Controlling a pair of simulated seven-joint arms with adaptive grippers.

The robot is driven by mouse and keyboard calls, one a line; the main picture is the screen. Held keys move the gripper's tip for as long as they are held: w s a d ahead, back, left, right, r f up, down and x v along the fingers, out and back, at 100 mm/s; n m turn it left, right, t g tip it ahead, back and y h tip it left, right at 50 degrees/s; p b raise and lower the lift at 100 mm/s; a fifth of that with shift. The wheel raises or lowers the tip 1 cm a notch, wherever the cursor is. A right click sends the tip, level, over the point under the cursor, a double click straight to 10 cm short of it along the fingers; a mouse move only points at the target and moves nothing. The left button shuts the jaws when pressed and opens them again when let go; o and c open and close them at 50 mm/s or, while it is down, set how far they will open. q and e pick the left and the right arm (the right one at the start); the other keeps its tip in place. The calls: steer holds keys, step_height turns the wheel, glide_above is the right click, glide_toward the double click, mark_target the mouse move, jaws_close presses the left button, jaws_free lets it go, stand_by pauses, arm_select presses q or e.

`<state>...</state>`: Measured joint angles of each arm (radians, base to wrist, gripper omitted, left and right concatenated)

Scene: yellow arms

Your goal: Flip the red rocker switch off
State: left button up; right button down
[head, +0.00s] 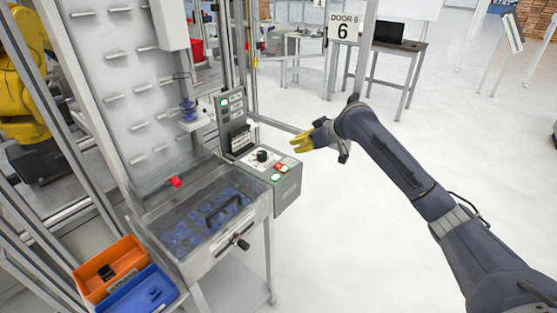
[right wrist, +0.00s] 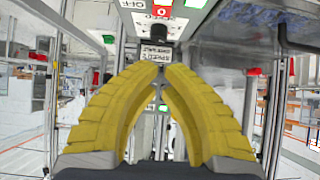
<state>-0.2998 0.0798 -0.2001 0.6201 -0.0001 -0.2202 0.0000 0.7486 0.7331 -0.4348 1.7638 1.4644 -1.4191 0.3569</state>
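The red rocker switch (head: 281,168) is on the sloped top of the grey control box (head: 288,190), at the right side of the machine in the head view. In the right wrist view the red switch (right wrist: 162,11) shows at the top edge, partly cut off, with a white "OFF" label left of it. My right gripper (head: 300,142) is above and to the right of the box, apart from the switch. In the right wrist view its yellow fingers (right wrist: 160,72) curve together at the tips, with nothing seen between them. My left gripper is out of view.
A black knob (head: 262,155) and a green button (head: 275,178) sit beside the switch. Orange (head: 110,268) and blue (head: 140,290) bins stand at lower left. The floor right of the box is clear.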

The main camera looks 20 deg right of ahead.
glide_above(281, 167)
steer(key=f, duration=0.6)
steer(key=shift+w+a+f, duration=0.1)
steer(key=shift+w+a, duration=0.15)
steer(key=shift+a, duration=0.1)
step_height(281, 167, down, 2)
steer(key=shift+f, duration=0.1)
steer(key=shift+w+f, duration=0.15)
steer(key=shift+f, duration=0.7)
steer(key=shift+f, duration=0.1)
steer(key=shift+w+a+f, duration=0.1)
steer(key=shift+w+f, duration=0.05)
steer(key=shift+f, duration=0.2)
steer(key=shift+r, duration=0.1)
steer(key=shift+s+d+r, duration=0.2)
steer(key=shift+s+d, duration=0.2)
steer(key=shift+s, duration=0.25)
